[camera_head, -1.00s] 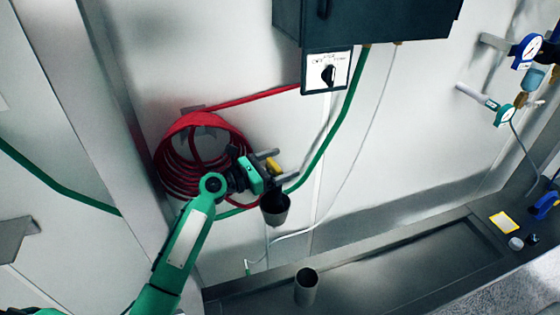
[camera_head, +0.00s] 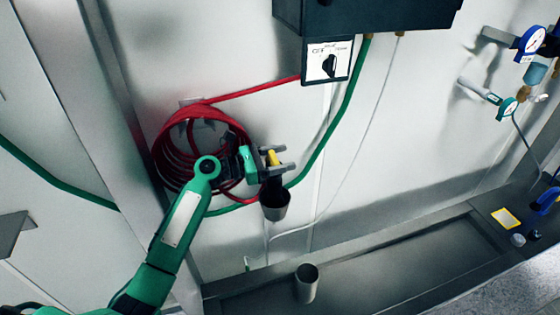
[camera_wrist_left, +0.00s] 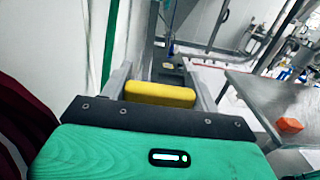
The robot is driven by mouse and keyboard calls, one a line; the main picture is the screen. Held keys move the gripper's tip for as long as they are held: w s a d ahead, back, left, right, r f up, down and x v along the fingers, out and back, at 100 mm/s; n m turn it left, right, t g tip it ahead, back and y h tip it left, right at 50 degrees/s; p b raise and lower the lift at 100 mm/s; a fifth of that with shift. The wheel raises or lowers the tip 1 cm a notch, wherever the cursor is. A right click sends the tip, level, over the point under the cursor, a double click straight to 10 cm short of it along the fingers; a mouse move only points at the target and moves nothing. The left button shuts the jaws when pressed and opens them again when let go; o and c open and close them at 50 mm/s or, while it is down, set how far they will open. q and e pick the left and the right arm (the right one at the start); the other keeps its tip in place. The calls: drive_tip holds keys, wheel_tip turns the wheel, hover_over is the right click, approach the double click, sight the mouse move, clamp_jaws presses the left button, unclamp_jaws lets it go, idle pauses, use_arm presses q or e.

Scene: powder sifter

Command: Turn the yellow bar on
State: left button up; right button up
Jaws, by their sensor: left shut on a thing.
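In the left wrist view the yellow bar (camera_wrist_left: 159,94) lies crosswise between the two grey fingers of my left gripper (camera_wrist_left: 162,85), close to the palm. The gripper is shut on the bar. The fingers hide part of the bar's mount. My right gripper is in neither view.
A coiled red hose (camera_head: 180,150) hangs on the wall behind my left wrist. A green hose (camera_head: 338,125) runs down from a dark box (camera_head: 375,15). A switch panel (camera_head: 327,62) sits below the box. A grey cup (camera_head: 307,283) stands in the trough (camera_head: 400,262).

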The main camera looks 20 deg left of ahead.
use_arm(q)
drive_tip(key=o, duration=1)
drive_tip(key=shift+r, duration=0.1)
wheel_tip(320, 180, up, 20)
drive_tip(key=b, duration=0.3)
drive_tip(key=shift+f, duration=0.2)
